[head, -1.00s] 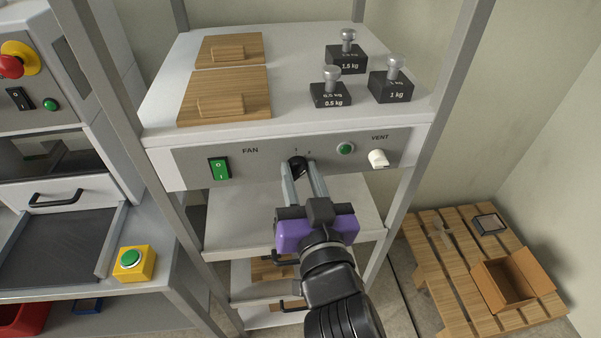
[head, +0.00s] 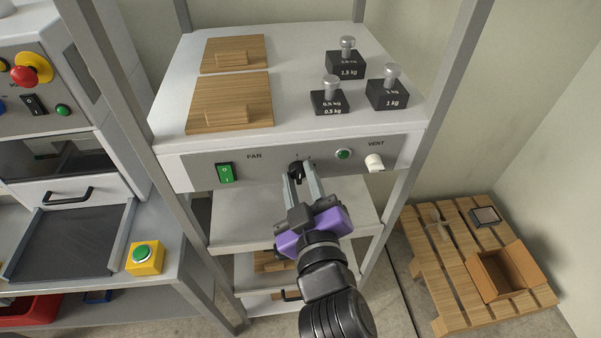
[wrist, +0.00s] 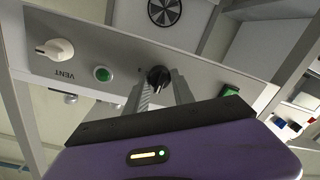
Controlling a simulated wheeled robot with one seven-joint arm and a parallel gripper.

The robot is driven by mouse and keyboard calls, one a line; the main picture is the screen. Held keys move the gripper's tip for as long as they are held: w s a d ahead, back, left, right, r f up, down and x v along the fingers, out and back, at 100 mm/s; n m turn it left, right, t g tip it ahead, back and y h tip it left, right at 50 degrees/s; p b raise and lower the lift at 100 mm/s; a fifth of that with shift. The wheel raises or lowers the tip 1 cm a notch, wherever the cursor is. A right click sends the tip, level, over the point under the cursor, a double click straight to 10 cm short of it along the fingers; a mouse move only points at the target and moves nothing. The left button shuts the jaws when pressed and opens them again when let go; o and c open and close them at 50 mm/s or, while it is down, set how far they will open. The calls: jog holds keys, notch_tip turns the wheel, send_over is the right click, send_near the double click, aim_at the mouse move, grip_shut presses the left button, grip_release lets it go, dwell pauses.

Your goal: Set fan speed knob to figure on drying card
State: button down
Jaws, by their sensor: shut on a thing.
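The black fan speed knob (head: 295,170) sits on the grey control panel, right of the FAN label. My purple gripper (head: 303,176) reaches up to it, with its two fingers shut on the knob. In the wrist view the knob (wrist: 157,78) shows between the fingertips (wrist: 158,88). The knob's pointer and most of its scale figures are hidden or too small to read. No drying card can be made out in these views.
The panel also has a green rocker switch (head: 225,173), a green button (head: 343,154) and a white VENT knob (head: 374,162). Above are wooden boards (head: 230,103) and black weights (head: 387,94). A pallet (head: 440,260) with an open carton (head: 506,271) stands at right.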

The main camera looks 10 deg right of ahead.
jog(key=shift+n, duration=0.3)
dwell(0.4)
jog(key=c, duration=1.1)
grip_release()
jog(key=shift+o, duration=0.2)
jog(key=s+b, duration=0.2)
jog(key=s, duration=0.6)
jog(key=shift+d+r, duration=0.15)
jog(key=shift+w, duration=0.1)
